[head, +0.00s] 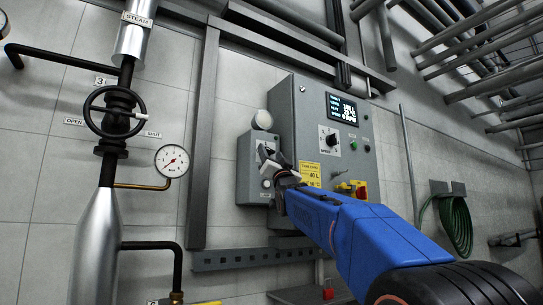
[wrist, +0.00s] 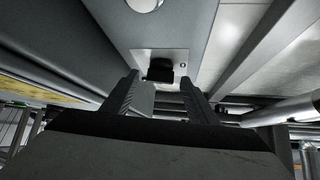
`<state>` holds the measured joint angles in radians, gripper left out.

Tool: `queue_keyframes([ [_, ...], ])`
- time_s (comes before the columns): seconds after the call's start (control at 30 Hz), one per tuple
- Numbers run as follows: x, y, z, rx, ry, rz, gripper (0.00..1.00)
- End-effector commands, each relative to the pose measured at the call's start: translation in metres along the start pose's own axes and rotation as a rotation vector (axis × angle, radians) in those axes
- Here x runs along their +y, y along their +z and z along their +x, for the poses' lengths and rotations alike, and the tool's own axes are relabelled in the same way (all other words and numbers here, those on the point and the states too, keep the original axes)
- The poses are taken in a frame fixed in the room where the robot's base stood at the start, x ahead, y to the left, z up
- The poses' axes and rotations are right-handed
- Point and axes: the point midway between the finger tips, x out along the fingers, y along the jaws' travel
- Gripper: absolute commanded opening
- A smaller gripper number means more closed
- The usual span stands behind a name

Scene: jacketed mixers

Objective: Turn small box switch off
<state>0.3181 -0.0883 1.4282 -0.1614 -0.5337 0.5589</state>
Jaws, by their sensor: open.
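The small grey box (head: 246,172) hangs on the wall at the left side of the large grey cabinet (head: 288,105). My gripper (head: 266,157) is in front of the small box and covers part of its face in the head view. In the wrist view a black switch (wrist: 160,69) sits on a light plate on the box face. My gripper (wrist: 160,77) is open and empty, with one finger on either side of the switch in that view. I cannot tell whether the fingers touch it, nor which position it is in. My gripper hides it in the head view.
The cabinet carries a display (head: 348,109), a black rotary knob (head: 328,139), a yellow card (head: 308,172) and a red-and-yellow switch (head: 358,189). To the left are a valve handwheel (head: 90,113), a gauge (head: 172,161) and pipes. A green hose (head: 457,225) hangs at right.

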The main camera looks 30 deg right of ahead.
Motion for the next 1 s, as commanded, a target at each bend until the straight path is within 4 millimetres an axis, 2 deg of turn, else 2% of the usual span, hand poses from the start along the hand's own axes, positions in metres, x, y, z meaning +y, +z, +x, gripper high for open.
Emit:
queue_keyframes([
  [0.13,0.0,0.0002,-0.0001,0.0,0.0,0.0,0.53],
  [0.3,0.0,0.0002,-0.0002,0.0,0.0,0.0,0.12],
  [0.57,0.0015,-0.0005,0.0,0.002,-0.017,-0.02,0.12],
  [1.0,0.0057,-0.0018,0.0007,0.003,-0.166,-0.17,0.12],
])
